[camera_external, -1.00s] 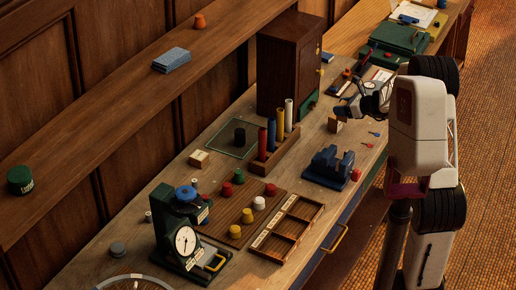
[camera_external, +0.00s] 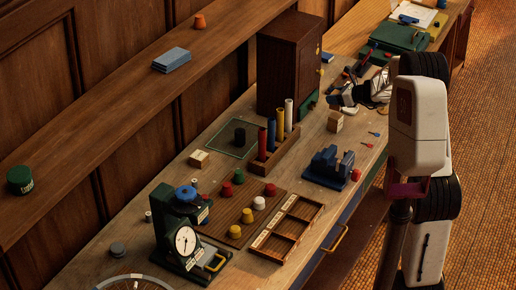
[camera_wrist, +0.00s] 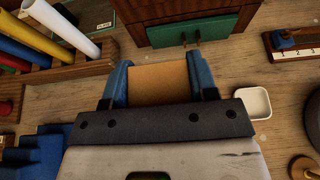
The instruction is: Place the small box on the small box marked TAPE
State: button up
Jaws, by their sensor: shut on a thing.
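A small tan box (camera_external: 335,122) is at the right part of the bench, beyond the blue vise. My gripper (camera_external: 338,109) is shut on it from above. In the wrist view the box (camera_wrist: 160,84) sits between the two blue fingers. I cannot tell whether it clears the bench top. Another small box (camera_external: 199,159) with a pale label on top, likely the one marked TAPE, lies on the bench left of the rack of coloured tubes. Its lettering is too small to read, and its top looks bare.
The blue vise (camera_external: 328,167) is in front. The wooden cabinet (camera_external: 288,62) rises behind. A white dish (camera_wrist: 251,103) is beside my gripper.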

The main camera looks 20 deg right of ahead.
jog(key=shift+f, duration=0.1)
jog(key=shift+f, duration=1.65)
jog(key=shift+f, duration=0.15)
jog(key=o, duration=1)
jog(key=shift+s+d+r, duration=0.1)
jog(key=shift+r, duration=0.1)
jog(key=v, duration=1.1)
jog(key=shift+s+d+r, duration=0.2)
jog(key=shift+s, duration=0.05)
